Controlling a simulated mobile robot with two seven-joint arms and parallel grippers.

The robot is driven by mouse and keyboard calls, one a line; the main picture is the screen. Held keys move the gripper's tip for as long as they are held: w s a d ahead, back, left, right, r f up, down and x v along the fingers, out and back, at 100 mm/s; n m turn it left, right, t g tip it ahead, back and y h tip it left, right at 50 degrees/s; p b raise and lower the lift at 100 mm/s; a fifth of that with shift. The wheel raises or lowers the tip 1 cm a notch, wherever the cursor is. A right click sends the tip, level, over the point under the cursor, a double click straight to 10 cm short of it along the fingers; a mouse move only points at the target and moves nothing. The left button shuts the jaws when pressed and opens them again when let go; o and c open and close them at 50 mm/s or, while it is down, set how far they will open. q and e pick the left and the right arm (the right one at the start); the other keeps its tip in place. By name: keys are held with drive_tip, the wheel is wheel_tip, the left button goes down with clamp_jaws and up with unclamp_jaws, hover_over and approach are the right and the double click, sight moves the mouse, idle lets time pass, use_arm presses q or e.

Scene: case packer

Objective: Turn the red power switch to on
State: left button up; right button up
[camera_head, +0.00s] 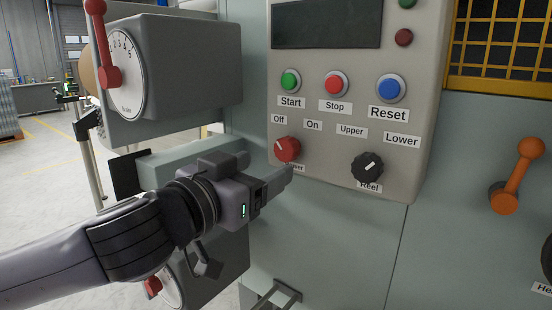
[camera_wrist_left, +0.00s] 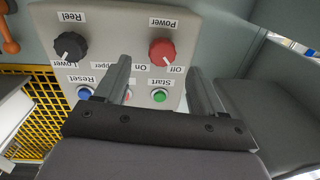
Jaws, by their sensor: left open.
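The red power switch (camera_head: 287,149) is a round knob at the lower left of the grey control panel. Its white mark points up-left toward the "Off" label. In the left wrist view, upside down, the red knob (camera_wrist_left: 162,50) shows between the two fingers, beyond their tips, with its mark toward "Off". My left gripper (camera_head: 268,172) is open and empty, just below and in front of the knob, and its upper part partly covers the "Power" label. The left gripper's fingers (camera_wrist_left: 160,70) stand apart on either side of the knob, with no contact visible. My right gripper is not in view.
A black "Reel" knob (camera_head: 367,167) sits right of the power switch. Green (camera_head: 290,81), red (camera_head: 336,83) and blue (camera_head: 391,88) buttons are above. A grey box with a red lever (camera_head: 108,76) juts out at left. An orange lever (camera_head: 517,175) is at right.

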sight(284, 152)
use_arm(q)
drive_tip(key=shift+r+p+x, duration=0.15)
drive_tip(key=shift+p+x, duration=0.1)
drive_tip(key=shift+x, duration=1.5)
drive_tip(key=shift+r+p+x, duration=0.15)
drive_tip(key=shift+p+x, duration=0.1)
drive_tip(key=shift+x, duration=1.5)
drive_tip(key=shift+w+a, duration=0.1)
drive_tip(key=shift+a, duration=0.05)
drive_tip(key=c, duration=1.1)
